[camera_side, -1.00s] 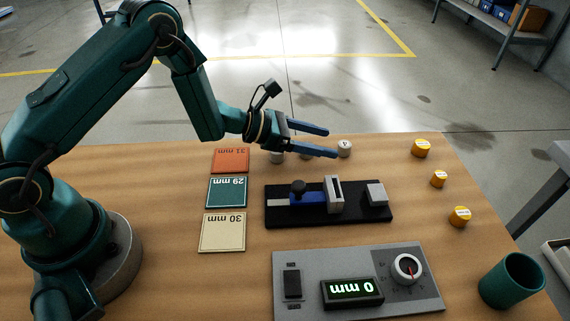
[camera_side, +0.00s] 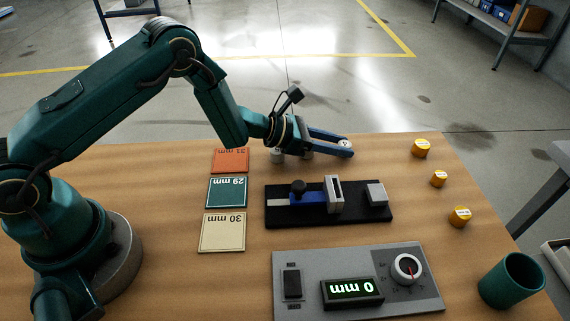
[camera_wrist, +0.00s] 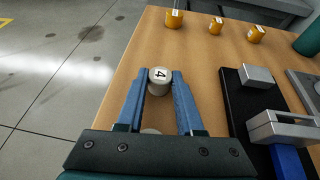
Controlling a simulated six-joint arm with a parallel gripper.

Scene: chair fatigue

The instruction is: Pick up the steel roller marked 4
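The steel roller marked 4 (camera_wrist: 159,82) stands upright on the wooden table, its marked top facing the wrist camera. It also shows in the side view (camera_side: 344,143), partly hidden by my fingers. My gripper (camera_wrist: 160,76) is low over the table, with one blue finger on each side of this roller near the fingertips. The roller nearly fills the space between them; I cannot tell whether both fingers touch it. Another grey roller (camera_side: 277,157) stands beneath the gripper's wrist end, and one (camera_wrist: 150,131) is mostly hidden by the gripper body.
The black fixture with its blue slide (camera_side: 380,214) lies close in front of the gripper. Orange weights (camera_side: 421,149) stand to the right. Coloured plates (camera_side: 226,192), a grey control panel (camera_side: 430,293) and a green cup (camera_side: 512,281) are also on the table. The far table edge runs close behind the rollers.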

